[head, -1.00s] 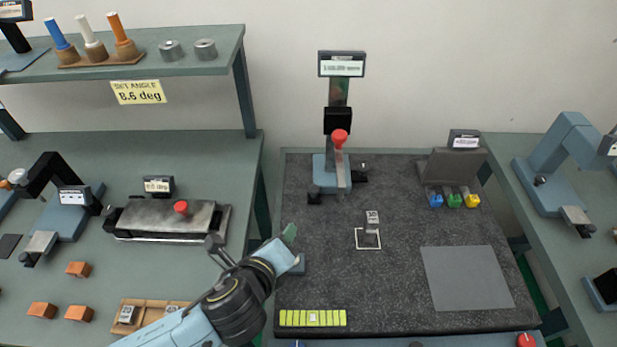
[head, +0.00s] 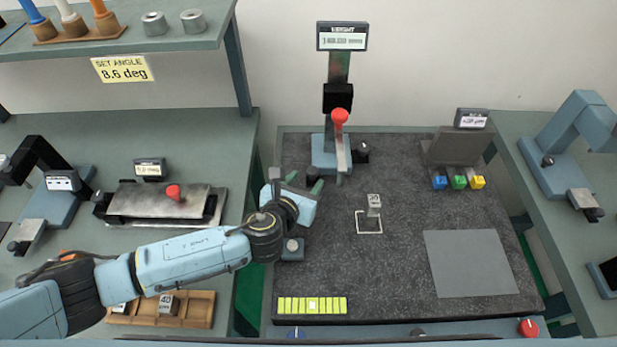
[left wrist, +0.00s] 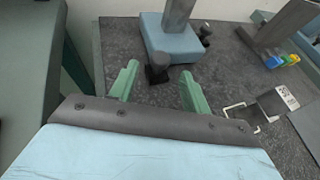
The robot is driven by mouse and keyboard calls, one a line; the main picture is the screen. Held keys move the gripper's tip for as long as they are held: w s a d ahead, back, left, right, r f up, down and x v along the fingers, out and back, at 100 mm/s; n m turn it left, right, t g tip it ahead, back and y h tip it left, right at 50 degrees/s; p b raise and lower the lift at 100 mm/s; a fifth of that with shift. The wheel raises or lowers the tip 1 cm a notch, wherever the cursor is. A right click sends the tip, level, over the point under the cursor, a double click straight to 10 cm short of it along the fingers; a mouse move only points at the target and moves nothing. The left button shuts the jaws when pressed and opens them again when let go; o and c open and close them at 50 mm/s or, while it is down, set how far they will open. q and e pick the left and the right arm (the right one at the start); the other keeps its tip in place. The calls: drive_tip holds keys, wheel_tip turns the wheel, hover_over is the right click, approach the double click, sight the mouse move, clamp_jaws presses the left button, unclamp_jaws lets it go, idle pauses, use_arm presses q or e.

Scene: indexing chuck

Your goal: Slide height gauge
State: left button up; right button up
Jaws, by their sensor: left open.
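The height gauge (head: 340,97) stands upright at the back of the dark granite plate (head: 300,260), with a blue-grey base, a column, a black slider with a red knob (head: 340,117), and a display on top labelled HEIGHT. Its digits are too small to read. My left gripper (head: 304,182) is open and empty at the base's front left. In the left wrist view, the green fingers (left wrist: 158,88) are spread apart, and a small black knob (left wrist: 157,68) by the gauge base (left wrist: 165,38) shows between and beyond them. Contact cannot be told. My right gripper is out of view.
Blue, green and yellow blocks (head: 459,182) sit at the back right. A grey mat (head: 470,263) lies front right, and a yellow-green strip (head: 312,305) lies front left.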

sight(311, 175)
use_arm(q)
drive_tip(key=shift+x, duration=1.5)
clamp_jaws()
